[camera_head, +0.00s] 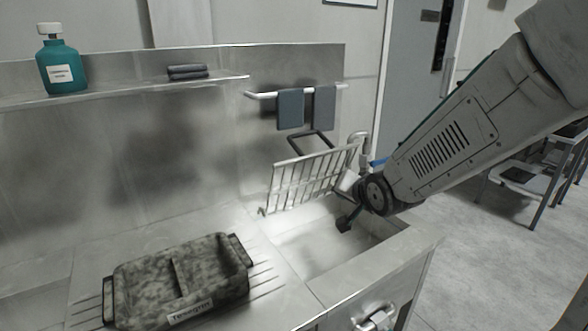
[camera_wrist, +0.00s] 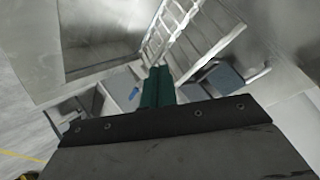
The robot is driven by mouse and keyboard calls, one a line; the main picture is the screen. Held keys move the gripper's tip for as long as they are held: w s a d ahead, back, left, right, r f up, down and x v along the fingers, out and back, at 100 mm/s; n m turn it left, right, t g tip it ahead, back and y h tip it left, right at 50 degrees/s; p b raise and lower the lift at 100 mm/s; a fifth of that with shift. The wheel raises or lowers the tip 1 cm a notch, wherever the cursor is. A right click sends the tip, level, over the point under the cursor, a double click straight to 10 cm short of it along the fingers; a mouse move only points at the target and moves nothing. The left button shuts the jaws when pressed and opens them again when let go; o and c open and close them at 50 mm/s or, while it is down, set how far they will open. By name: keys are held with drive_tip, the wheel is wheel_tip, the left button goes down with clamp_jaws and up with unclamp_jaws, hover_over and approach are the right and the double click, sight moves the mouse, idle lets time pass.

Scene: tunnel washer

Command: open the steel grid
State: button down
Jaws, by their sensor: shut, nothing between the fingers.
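The steel grid (camera_head: 312,178) stands raised and steeply tilted at the back of the sink basin (camera_head: 325,243), with its bars facing out. Its bars also show at the top of the wrist view (camera_wrist: 190,28). My gripper (camera_head: 345,223) is low over the basin, in front of the grid's right part. In the wrist view my gripper (camera_wrist: 158,86) shows its green fingers together, with nothing between them. It looks apart from the grid, though the wrist hides part of the grid's right end and I cannot tell the exact gap.
A dark speckled tray (camera_head: 125,285) sits on the counter left of the basin. Behind the grid is a rail with two grey cloths (camera_head: 290,108).

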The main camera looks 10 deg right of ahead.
drive_tip(key=w+a+f+m+t+y, duration=0.2)
drive_tip(key=w+t, duration=0.1)
drive_tip(key=w, duration=0.2)
drive_tip(key=m+t+y, duration=0.4)
drive_tip(key=m+t, duration=0.1)
drive_tip(key=t, duration=0.1)
approach(291, 162)
drive_tip(key=x, duration=0.7)
drive_tip(key=shift+w+a, duration=0.25)
drive_tip(key=shift+d, duration=0.1)
